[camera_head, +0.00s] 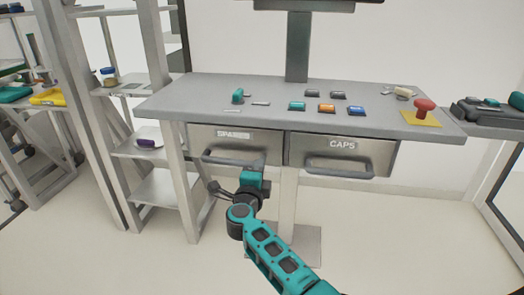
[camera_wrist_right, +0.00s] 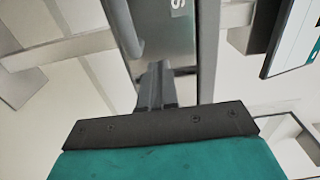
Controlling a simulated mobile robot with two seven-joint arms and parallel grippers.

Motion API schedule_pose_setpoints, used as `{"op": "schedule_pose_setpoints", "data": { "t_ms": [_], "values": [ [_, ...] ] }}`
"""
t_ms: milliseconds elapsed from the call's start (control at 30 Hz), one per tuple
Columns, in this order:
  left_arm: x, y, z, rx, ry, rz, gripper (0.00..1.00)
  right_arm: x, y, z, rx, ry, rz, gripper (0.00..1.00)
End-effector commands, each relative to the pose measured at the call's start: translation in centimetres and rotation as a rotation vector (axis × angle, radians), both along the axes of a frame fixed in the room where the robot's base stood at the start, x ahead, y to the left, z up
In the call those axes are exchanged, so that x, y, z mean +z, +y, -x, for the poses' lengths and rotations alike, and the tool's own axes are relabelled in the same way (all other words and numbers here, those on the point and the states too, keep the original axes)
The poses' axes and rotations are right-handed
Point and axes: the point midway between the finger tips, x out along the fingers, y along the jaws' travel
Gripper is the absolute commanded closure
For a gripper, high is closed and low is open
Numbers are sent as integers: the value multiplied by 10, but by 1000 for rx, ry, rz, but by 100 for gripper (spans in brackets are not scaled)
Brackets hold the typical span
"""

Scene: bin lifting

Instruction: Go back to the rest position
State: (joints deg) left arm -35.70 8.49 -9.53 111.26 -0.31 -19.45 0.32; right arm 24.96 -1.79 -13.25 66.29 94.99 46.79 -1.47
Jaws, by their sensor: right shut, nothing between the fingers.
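My right gripper (camera_head: 257,166) is in front of the left drawer (camera_head: 270,143), whose label starts with "SPA". It is shut and empty, close to the right end of that drawer's grey bar handle (camera_head: 220,159). I cannot tell whether it touches the handle. In the right wrist view the shut fingers (camera_wrist_right: 155,80) point up, just right of a grey bar (camera_wrist_right: 122,25). My right arm reaches in from the lower right. My left gripper is not in view.
The grey table (camera_head: 190,98) carries several small coloured blocks and a red button (camera_head: 424,106) on a yellow plate. The CAPS drawer (camera_head: 342,152) is at the right, with its own handle. Metal shelves (camera_head: 160,187) stand at the left. The floor in front is clear.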

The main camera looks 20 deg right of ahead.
Motion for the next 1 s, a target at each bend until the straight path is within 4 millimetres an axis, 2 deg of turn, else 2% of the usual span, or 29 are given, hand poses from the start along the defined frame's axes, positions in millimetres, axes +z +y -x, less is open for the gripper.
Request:
{"op": "schedule_pose_setpoints", "data": {
  "t_ms": [33,200,333,533,633,767,867,1000],
  "values": [
    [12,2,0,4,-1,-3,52,5,7,10,0,5,-3,100],
    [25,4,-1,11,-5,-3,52,2,24,35,1,3,-2,100],
    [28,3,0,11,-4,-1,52,0,30,44,0,2,0,100],
    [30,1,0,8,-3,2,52,-1,33,49,2,1,4,100],
    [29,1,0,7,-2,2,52,-3,34,54,36,1,53,100],
    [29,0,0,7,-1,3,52,-8,43,76,167,15,237,100],
    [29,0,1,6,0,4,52,-19,60,104,325,60,448,100],
    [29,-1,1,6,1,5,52,-48,86,154,558,184,756,100]
  ]
}}
